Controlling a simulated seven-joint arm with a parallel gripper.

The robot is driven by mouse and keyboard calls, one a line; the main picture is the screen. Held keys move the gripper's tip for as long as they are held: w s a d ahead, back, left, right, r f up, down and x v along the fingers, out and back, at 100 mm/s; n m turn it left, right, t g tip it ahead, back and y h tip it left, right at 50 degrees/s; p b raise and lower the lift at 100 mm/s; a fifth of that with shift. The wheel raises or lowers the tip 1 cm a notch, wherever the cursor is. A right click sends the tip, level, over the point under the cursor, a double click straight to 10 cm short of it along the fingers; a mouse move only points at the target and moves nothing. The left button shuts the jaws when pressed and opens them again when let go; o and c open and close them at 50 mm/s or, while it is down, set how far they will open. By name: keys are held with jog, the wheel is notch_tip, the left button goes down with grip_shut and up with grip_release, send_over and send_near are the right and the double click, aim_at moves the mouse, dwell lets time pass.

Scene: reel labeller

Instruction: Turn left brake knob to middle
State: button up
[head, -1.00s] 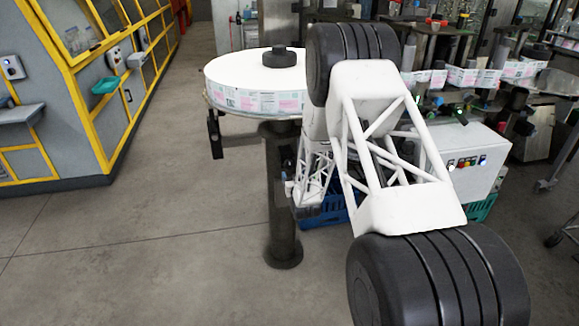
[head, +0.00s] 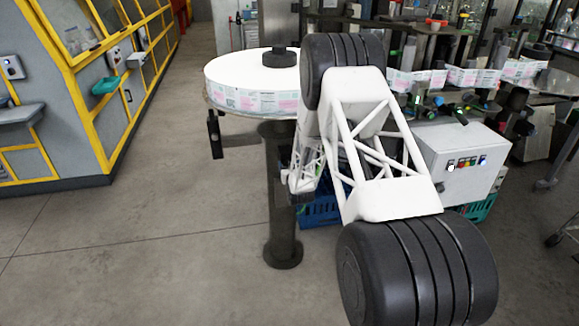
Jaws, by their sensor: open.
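The labeller's round reel table (head: 225,95) carries a large white label reel (head: 240,72) with a black hub (head: 279,57) on top. A dark bracket part (head: 214,135) hangs below its left edge. I cannot make out a left brake knob for certain. My arm covers the right side of the reel and much of the space below it. My gripper (head: 284,190) shows only as a small dark end beside the post, below the reel. It is open, but its fingers are mostly hidden and I see nothing held.
A dark post (head: 282,225) on a round foot holds up the reel table. A blue crate (head: 322,211) stands behind my arm. A white control box (head: 468,165) with coloured buttons is at the right. A yellow-framed machine (head: 75,100) stands at the left, with clear floor between.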

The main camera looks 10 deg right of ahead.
jog(key=shift+w, duration=0.1)
jog(key=c, duration=0.9)
jog(key=shift+m, duration=0.5)
jog(key=shift+d+f+m, duration=0.1)
jog(key=shift+f+m, duration=0.05)
jog(key=shift+m, duration=5.55)
jog(key=shift+d+f+m, duration=0.1)
jog(key=shift+f+m, duration=0.05)
jog(key=shift+m, duration=5.55)
